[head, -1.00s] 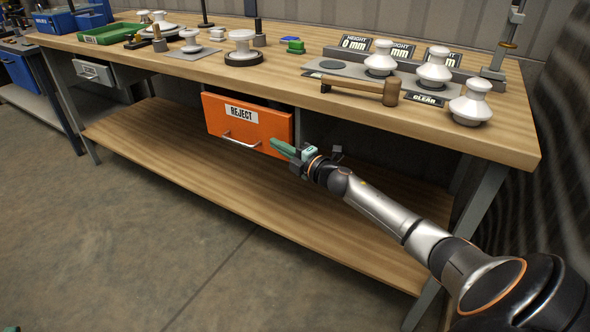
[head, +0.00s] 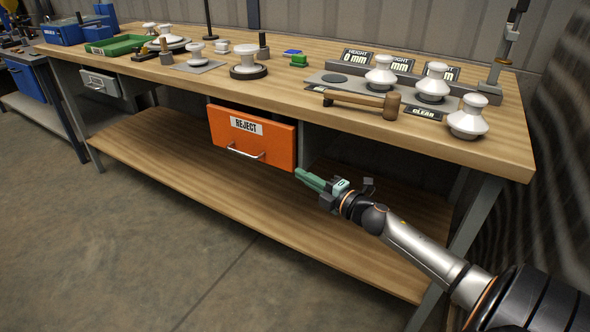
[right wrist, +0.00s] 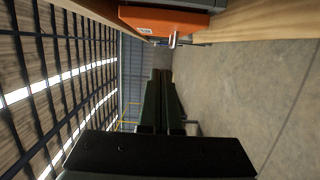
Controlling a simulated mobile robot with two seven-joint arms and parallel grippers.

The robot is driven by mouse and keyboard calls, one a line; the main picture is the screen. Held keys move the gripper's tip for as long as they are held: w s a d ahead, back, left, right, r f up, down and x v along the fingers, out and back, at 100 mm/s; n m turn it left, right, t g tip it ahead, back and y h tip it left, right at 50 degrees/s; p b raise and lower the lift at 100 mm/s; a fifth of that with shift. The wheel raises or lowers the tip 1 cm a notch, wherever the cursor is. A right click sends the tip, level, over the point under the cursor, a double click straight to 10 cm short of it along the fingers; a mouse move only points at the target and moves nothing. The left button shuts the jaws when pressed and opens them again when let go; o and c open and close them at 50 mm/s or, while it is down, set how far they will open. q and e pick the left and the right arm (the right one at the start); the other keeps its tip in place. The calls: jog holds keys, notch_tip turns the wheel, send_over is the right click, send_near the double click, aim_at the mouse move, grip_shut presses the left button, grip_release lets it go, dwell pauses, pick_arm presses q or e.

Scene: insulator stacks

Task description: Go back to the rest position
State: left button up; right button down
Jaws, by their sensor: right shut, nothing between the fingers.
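My right gripper (head: 312,180) is shut and empty, with green fingers pointing left in the head view. It is in front of the bench, below the tabletop's front edge and just right of the orange REJECT drawer (head: 240,148). In the right wrist view the closed fingers (right wrist: 163,98) show dark, with the orange drawer (right wrist: 165,20) above them in the picture. A gap shows between the fingers and the drawer there. My left gripper is not in view.
The wooden workbench (head: 420,140) carries several white insulators, a mallet (head: 362,101), a green tray (head: 115,45) and a slim stand (head: 508,45) at the right. A lower wooden shelf (head: 250,205) runs under it. The concrete floor (head: 130,250) in front is clear.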

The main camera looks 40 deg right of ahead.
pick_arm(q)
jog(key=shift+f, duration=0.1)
pick_arm(e)
jog(key=shift+s, duration=0.15)
